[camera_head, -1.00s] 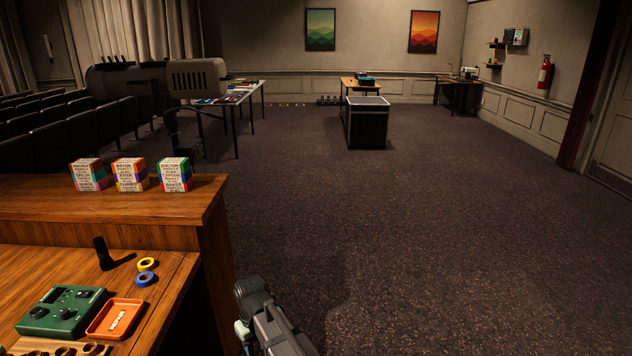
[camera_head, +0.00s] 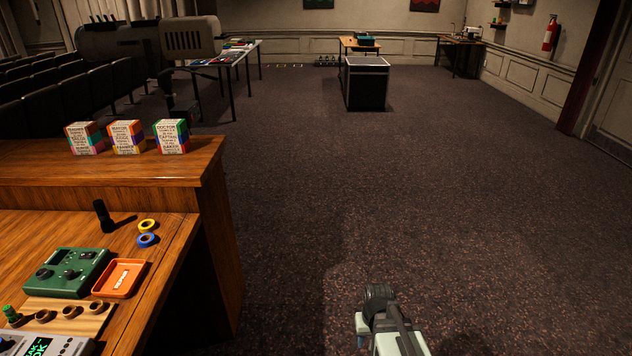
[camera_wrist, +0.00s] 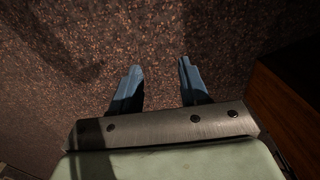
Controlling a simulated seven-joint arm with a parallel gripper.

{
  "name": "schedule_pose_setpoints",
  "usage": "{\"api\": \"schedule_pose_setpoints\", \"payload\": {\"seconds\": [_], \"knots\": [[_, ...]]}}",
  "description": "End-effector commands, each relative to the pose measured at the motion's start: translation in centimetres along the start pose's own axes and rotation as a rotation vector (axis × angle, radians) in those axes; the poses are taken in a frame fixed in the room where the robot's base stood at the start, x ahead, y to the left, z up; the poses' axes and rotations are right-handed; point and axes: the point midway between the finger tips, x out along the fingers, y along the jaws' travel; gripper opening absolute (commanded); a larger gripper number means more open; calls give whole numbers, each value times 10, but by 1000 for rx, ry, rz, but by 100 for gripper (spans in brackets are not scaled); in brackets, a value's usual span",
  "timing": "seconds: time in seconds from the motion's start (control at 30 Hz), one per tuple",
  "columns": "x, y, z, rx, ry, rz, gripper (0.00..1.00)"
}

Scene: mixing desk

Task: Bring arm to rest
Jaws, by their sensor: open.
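My gripper (camera_wrist: 158,80) is open and empty in the wrist view. Its two blue-grey fingers stand apart over dark speckled carpet, with nothing between them. A wooden side of the desk (camera_wrist: 288,110) shows at the right of that view, apart from the fingers. In the head view, part of my arm shows at the bottom, right of the desk (camera_head: 150,270) and over the carpet.
The desk holds a green device (camera_head: 72,272), an orange tray (camera_head: 119,278), yellow tape (camera_head: 147,226), blue tape (camera_head: 147,240) and a black cylinder (camera_head: 103,214). Printed blocks (camera_head: 128,137) line its upper shelf. Open carpet (camera_head: 400,200) lies to the right; a dark bin (camera_head: 366,85) stands farther off.

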Motion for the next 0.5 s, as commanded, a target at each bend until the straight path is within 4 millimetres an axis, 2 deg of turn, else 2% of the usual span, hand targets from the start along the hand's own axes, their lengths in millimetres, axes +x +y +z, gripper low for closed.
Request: {"api": "schedule_pose_setpoints", "payload": {"seconds": [0.07, 0.37, 0.5], "knots": [[4, 14, 9, 34, 0, 0, 45], [46, 12, 44, 32, -88, -1, 45], [70, 11, 68, 32, -144, -2, 45]]}}
